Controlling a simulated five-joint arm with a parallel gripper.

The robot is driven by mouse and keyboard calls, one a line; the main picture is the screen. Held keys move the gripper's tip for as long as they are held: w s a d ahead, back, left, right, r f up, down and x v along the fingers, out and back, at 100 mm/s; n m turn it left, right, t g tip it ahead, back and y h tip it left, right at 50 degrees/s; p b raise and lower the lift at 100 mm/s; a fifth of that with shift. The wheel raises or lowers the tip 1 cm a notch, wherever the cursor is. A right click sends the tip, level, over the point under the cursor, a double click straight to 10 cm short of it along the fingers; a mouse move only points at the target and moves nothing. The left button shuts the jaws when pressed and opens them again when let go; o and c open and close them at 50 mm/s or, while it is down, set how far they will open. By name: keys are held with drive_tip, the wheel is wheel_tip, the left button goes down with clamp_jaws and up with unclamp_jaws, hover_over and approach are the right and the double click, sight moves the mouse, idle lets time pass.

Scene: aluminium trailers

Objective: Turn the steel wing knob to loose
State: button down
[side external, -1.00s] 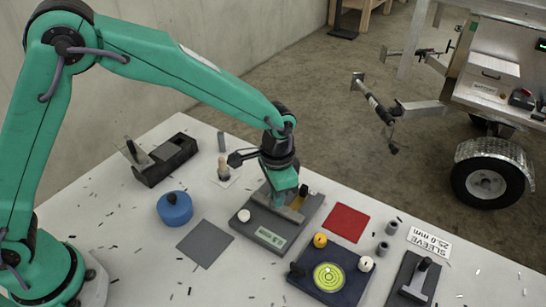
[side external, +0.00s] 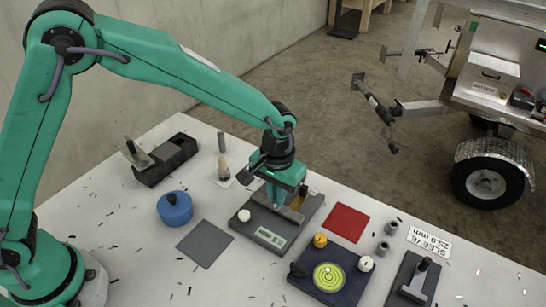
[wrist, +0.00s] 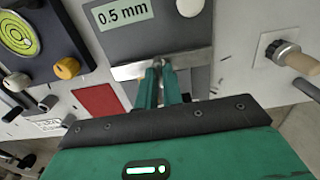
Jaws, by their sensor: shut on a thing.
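The steel wing knob is a flat silver bar (wrist: 128,71) on a dark grey block (wrist: 148,38) with a "0.5 mm" display. In the wrist view the bar lies nearly across the picture, its right end slightly higher. My gripper (wrist: 160,68) is shut on the middle of the bar, with a green finger on either side. In the side view my gripper (side external: 278,203) points down over the block (side external: 262,222), and part of the wing knob (side external: 293,214) shows beside the fingers. The middle of the knob is hidden by them.
A bubble level (side external: 328,277) with yellow and white knobs stands in front. A red mat (side external: 346,222), a grey mat (side external: 205,243) and a blue round pot (side external: 175,208) lie around the block. A wooden-handled tool (side external: 223,168) stands behind. Dark chips litter the white table.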

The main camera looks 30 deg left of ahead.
drive_tip(key=shift+r, duration=0.1)
drive_tip(key=c, duration=1.5)
unclamp_jaws()
drive_tip(key=shift+c, duration=0.2)
drive_tip(key=shift+r, duration=3.9)
drive_tip(key=s+a+r+t, duration=0.1)
drive_tip(key=s+a+r, duration=0.3)
drive_tip(key=a+r, duration=0.25)
drive_tip(key=s+a+r+t, duration=0.25)
drive_tip(key=a+r, duration=0.25)
drive_tip(key=a, duration=0.3)
drive_tip(key=s+a+t, duration=0.2)
drive_tip(key=s+a, duration=0.7)
drive_tip(key=s, duration=0.4)
drive_tip(key=shift+r, duration=0.25)
